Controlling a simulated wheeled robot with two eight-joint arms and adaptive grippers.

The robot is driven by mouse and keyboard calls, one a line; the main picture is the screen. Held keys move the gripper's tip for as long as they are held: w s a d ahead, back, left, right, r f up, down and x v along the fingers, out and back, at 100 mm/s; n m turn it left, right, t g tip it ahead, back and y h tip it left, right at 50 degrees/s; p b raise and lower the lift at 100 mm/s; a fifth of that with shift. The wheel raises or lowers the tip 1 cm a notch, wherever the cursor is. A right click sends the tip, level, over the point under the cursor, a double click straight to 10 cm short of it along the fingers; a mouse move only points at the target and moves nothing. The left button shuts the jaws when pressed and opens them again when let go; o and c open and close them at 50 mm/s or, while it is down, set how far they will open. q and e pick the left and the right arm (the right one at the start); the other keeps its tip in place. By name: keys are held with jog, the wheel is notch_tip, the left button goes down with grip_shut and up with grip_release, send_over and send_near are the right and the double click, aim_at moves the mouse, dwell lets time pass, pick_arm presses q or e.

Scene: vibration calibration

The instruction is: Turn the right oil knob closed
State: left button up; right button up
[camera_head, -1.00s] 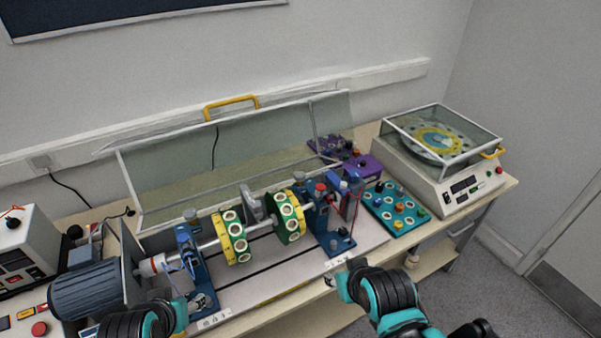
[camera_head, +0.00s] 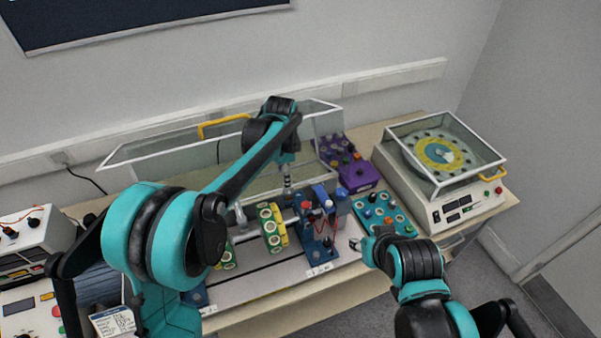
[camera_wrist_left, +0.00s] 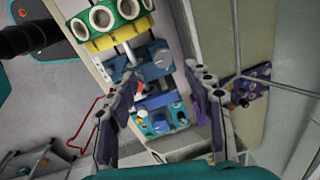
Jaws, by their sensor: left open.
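The right blue bearing stand (camera_head: 318,248) holds the shaft's right end, with small red and blue parts at its top in the head view. In the left wrist view, a round grey knob (camera_wrist_left: 162,58) sits on the blue block; I take it as the right oil knob. My left gripper (camera_head: 288,190) reaches down just behind and left of the stand. In the left wrist view its two fingers (camera_wrist_left: 164,84) are apart, with the blue stand showing between them and nothing gripped. My right gripper (camera_head: 362,246) is low, right of the stand; its fingers are unclear.
Green-and-yellow discs (camera_head: 271,228) sit on the shaft left of the stand. The clear cover (camera_head: 325,118) stands raised behind. A teal panel (camera_head: 385,215) and a purple unit (camera_head: 358,176) lie right. Red wires run beside the stand.

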aim_at(289, 191)
pick_arm(q)
jog(key=shift+w+d+f+m, duration=0.3)
jog(key=shift+w+d+f, duration=0.15)
jog(key=shift+d, duration=0.25)
jog(key=f, duration=0.7)
jog(key=shift+w+a+f, duration=0.15)
jog(key=shift+w+f, duration=0.05)
jog(key=shift+w, duration=0.15)
jog(key=shift+b, duration=0.3)
jog(key=c, duration=1.2)
